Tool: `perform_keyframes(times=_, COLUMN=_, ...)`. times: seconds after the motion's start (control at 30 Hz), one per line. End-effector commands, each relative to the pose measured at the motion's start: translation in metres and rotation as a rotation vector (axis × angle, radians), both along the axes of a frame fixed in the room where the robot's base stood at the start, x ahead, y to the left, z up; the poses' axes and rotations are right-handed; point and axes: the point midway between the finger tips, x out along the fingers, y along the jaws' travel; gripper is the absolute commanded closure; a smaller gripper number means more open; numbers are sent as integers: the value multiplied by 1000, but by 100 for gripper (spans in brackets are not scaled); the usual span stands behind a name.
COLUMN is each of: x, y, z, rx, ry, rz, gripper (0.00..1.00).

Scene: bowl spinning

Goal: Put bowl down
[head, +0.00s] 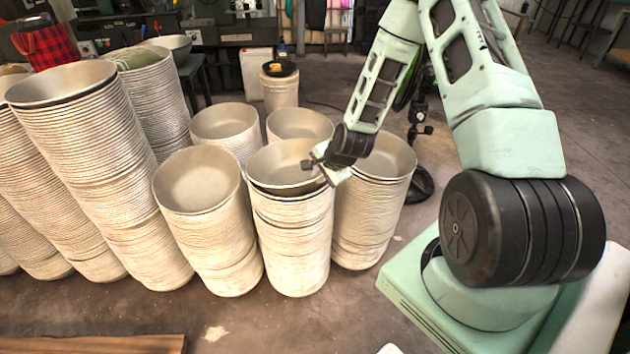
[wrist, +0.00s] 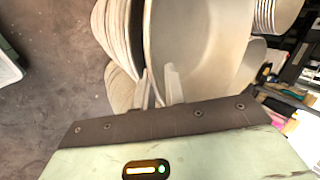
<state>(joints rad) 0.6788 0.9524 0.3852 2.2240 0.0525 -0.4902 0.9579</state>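The pale bowl (head: 283,165) lies at the top of the front middle stack (head: 292,245), slightly tilted, with a dark gap under its rim. My gripper (head: 325,165) is at the bowl's right rim in the head view. In the wrist view the bowl (wrist: 200,45) fills the upper middle. The two fingers of my gripper (wrist: 158,85) stand a little apart at its rim, one on the inner side and one on the outer side. Whether both fingers press on the rim is unclear.
Similar bowl stacks stand close by: one to the left (head: 208,225), one to the right (head: 372,210) and two behind. Taller stacks (head: 90,140) fill the left. A lidded bucket (head: 280,90) stands behind.

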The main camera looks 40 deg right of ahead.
Motion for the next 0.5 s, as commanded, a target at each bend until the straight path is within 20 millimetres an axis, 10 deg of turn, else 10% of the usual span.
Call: perform_keyframes(times=0.5, x=-42, y=1, z=69, rx=-3, ry=1, rz=10, gripper=88)
